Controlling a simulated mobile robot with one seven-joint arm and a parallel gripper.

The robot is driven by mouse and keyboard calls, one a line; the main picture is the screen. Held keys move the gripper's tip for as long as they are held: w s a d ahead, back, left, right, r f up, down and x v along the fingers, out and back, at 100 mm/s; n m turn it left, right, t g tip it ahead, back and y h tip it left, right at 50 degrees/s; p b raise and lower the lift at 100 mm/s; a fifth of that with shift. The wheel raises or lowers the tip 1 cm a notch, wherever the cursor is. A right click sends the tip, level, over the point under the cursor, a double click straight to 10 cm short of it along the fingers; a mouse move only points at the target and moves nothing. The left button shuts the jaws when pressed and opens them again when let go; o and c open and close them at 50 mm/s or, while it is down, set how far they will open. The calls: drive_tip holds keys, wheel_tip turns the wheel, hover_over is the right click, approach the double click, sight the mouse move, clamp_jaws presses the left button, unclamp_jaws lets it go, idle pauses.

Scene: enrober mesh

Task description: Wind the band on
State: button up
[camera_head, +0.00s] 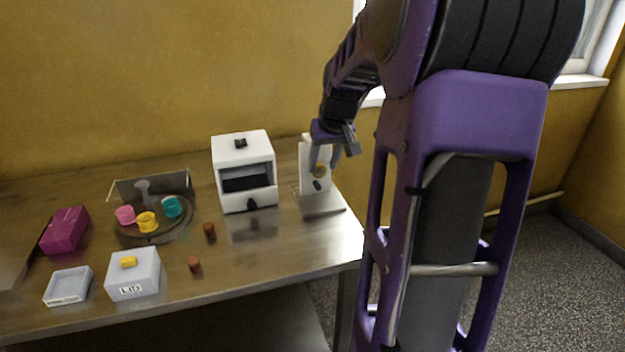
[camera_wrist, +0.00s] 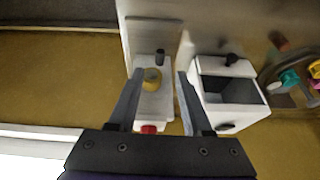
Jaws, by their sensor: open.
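A white upright panel (camera_head: 306,174) stands on a flat metal plate (camera_head: 321,204) near the table's right end. No separate band can be made out. My gripper (camera_head: 326,163) is open and empty in front of the panel. In the wrist view the fingers of my gripper (camera_wrist: 159,84) lie on either side of the yellow knob; I cannot tell whether they touch it.
A white box (camera_head: 228,150) with a dark opening stands left of the panel. A round turntable (camera_head: 171,234) holds pink, yellow and teal cups. Brown cylinders (camera_head: 194,265), a "LID" box (camera_head: 122,284), a small tray (camera_head: 68,287) and a magenta box (camera_head: 64,231) also stand on the table.

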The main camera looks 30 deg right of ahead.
sight(317, 183)
drive_tip(key=x, duration=0.7)
drive_tip(key=shift+b, duration=0.4)
clamp_jaws()
